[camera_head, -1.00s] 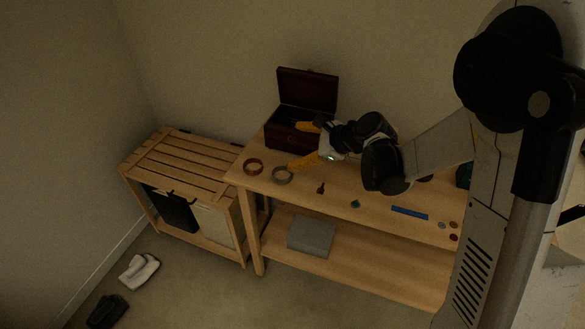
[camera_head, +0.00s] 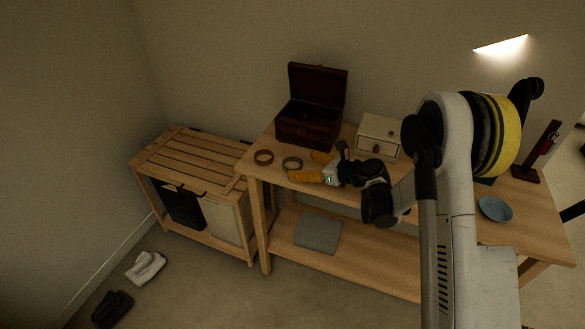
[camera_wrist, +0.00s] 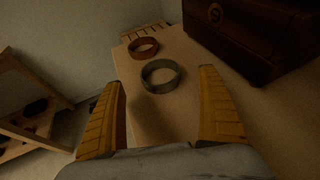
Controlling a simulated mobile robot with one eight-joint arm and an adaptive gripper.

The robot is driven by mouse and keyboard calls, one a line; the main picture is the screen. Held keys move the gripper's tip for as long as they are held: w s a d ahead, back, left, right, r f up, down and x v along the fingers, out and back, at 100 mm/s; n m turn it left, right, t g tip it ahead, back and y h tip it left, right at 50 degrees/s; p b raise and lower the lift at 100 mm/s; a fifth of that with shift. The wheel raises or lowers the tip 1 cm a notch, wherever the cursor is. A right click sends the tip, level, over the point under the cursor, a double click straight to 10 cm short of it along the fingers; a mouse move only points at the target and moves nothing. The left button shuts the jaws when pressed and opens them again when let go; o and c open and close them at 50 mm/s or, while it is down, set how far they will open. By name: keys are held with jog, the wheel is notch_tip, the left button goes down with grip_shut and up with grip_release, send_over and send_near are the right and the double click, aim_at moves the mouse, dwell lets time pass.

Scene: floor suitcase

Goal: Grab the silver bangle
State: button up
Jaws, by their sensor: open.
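The silver bangle (camera_head: 292,163) is a grey ring lying on the wooden table top near its left end. In the wrist view the silver bangle (camera_wrist: 161,76) is ahead of my fingers, in the gap between them and a little left of its middle. My gripper (camera_head: 312,167) has orange fingers spread apart and is just right of the bangle. In the wrist view my gripper (camera_wrist: 163,95) is open and empty. I see no finger touching the bangle.
A copper-brown bangle (camera_head: 263,157) lies left of the silver one. An open dark wooden box (camera_head: 308,128) stands behind, and a small drawer box (camera_head: 377,138) is to its right. A slatted cabinet (camera_head: 185,160) stands left of the table. A blue dish (camera_head: 495,209) is far right.

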aim_at(285, 162)
jog(key=b+x, duration=0.2)
jog(key=x, duration=0.2)
jog(key=shift+w+a+f, duration=0.1)
jog(key=shift+a+f, duration=0.1)
jog(key=shift+r, duration=0.1)
jog(key=shift+c, duration=0.3)
jog(key=c, duration=1.1)
jog(key=shift+r, duration=0.1)
